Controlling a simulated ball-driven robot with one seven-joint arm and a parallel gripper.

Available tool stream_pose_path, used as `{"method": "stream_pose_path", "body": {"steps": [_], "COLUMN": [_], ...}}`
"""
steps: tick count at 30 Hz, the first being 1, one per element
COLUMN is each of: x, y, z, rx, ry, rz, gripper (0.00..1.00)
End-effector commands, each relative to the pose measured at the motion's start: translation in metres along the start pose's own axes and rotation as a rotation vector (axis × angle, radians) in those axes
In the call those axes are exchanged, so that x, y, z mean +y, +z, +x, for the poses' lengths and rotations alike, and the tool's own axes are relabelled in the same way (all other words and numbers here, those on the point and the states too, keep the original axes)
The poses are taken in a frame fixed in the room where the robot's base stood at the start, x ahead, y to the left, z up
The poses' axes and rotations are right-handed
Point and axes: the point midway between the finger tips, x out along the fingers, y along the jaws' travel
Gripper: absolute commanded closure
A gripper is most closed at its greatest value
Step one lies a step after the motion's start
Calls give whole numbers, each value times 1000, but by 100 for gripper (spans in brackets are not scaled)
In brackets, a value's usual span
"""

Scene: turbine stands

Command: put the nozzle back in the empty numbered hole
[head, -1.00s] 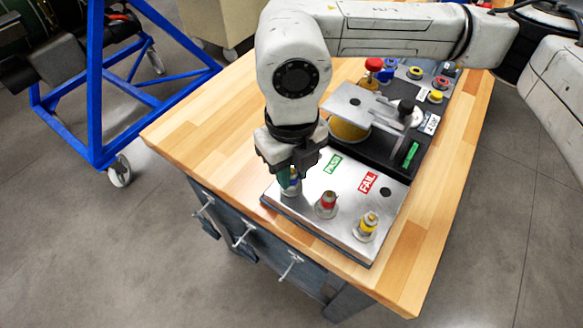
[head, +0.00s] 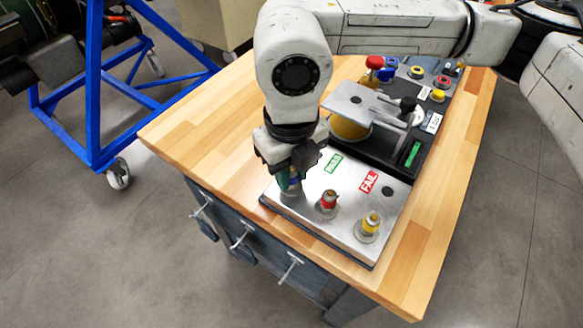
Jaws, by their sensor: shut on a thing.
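My gripper (head: 290,172) points down over the left front part of a metal plate (head: 335,232). It is shut on a nozzle (head: 290,185) with a green-blue band. The fingers hide the nozzle's upper part. The nozzle's lower end is at or just above the plate; I cannot tell whether it is seated in a hole. A red nozzle (head: 328,199) and a yellow nozzle (head: 371,223) stand upright in the plate to its right. A dark round hole (head: 388,191) shows near the red FAIL label (head: 369,182). No hole numbers are readable.
A green PASS label (head: 333,164) lies on the plate. Behind it is a black fixture with a raised metal plate (head: 362,101) and a black knob (head: 408,104). Button boxes stand farther back. The wooden bench top (head: 215,125) is clear on the left. A blue frame (head: 97,90) stands beyond.

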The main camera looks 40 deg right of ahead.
Motion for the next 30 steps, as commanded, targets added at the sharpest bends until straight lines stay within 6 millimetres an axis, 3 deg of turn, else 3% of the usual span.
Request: {"method": "stream_pose_path", "body": {"steps": [1,2,10,16,19,30], "x": [0,0,0,0,0,0], "y": [-2,-2,-1,-1,-1,0], "z": [5,5,3,2,2,-9], "rx": [6,6,4,4,3,2], "ry": [-1,-1,-1,-1,-1,-1], "rz": [-1,-1,0,0,0,0], "gripper": [100,73,47,44,36,36]}}
